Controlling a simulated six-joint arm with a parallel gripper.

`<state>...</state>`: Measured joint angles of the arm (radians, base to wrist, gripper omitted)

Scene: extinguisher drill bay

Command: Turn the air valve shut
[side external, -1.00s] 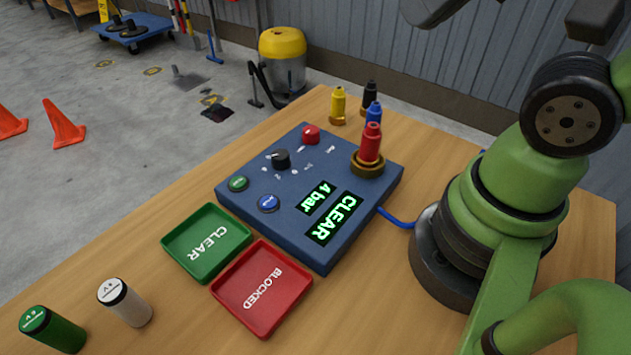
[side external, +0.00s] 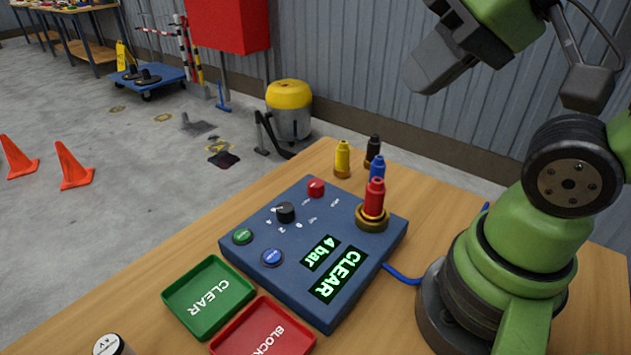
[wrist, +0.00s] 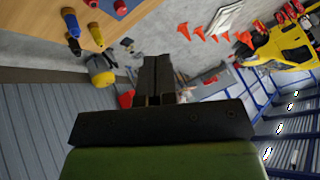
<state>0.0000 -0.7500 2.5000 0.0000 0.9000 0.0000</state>
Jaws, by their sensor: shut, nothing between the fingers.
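The blue control panel (side external: 275,222) lies on the wooden table. A red knob (side external: 316,188) at its back edge may be the air valve; the small lettering beside it is unreadable. A black knob (side external: 285,212) with a numbered scale is in front of it. My gripper (side external: 425,78) is shut and empty, high above and behind the panel, touching nothing. The wrist view shows its closed fingers (wrist: 155,80) pointing out over the floor, with only a panel edge (wrist: 108,6) at the top.
A red nozzle (side external: 374,197) stands in a brass ring on the panel. Yellow (side external: 342,158), blue (side external: 377,170) and black (side external: 373,150) nozzles stand behind. Green (side external: 208,297) and red (side external: 263,330) trays lie in front. A blue hose (side external: 402,275) leaves the panel beside my base.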

